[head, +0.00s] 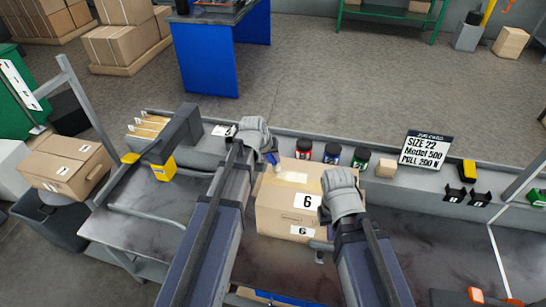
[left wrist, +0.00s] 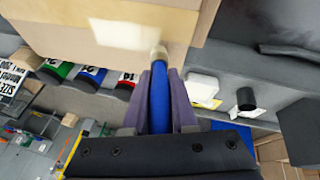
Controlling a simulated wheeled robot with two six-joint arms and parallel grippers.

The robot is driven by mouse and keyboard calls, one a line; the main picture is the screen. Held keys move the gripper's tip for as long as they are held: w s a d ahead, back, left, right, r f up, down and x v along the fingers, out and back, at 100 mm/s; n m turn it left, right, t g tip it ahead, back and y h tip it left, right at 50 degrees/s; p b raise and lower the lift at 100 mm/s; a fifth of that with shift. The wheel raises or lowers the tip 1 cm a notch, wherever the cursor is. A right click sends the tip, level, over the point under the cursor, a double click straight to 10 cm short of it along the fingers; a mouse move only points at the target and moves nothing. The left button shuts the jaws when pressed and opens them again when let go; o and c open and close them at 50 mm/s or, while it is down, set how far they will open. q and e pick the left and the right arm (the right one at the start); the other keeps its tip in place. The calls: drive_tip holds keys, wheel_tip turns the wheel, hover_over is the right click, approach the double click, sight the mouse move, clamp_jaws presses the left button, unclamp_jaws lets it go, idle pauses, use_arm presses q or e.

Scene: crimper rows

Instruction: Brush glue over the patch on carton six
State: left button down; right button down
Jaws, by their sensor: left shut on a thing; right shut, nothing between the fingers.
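Carton six (head: 277,215) stands on the bench with a "6" label on its front and a pale patch (head: 291,177) on its top. The patch also shows in the left wrist view (left wrist: 125,33). My left gripper (head: 268,151) is shut on a blue-handled brush (left wrist: 159,98) at the carton's far left edge. The brush's bristles (left wrist: 158,52) are at the patch's edge in the left wrist view; I cannot tell if they touch it. My right gripper (head: 343,190) is shut and empty over the carton's right side, hiding part of it.
Dark jars with red (head: 304,148), blue (head: 332,153) and green (head: 360,157) labels line the ledge behind the carton. A small wooden block (head: 385,168) and a sign (head: 427,150) stand to the right. A yellow-and-black tool (head: 162,160) is at the left.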

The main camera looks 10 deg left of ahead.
use_arm(q)
drive_tip(key=shift+d, duration=0.1)
drive_tip(key=shift+d+f, duration=0.1)
drive_tip(key=shift+d, duration=1.7)
drive_tip(key=shift+d, duration=0.1)
drive_tip(key=shift+d, duration=1.8)
drive_tip(key=shift+d, duration=0.1)
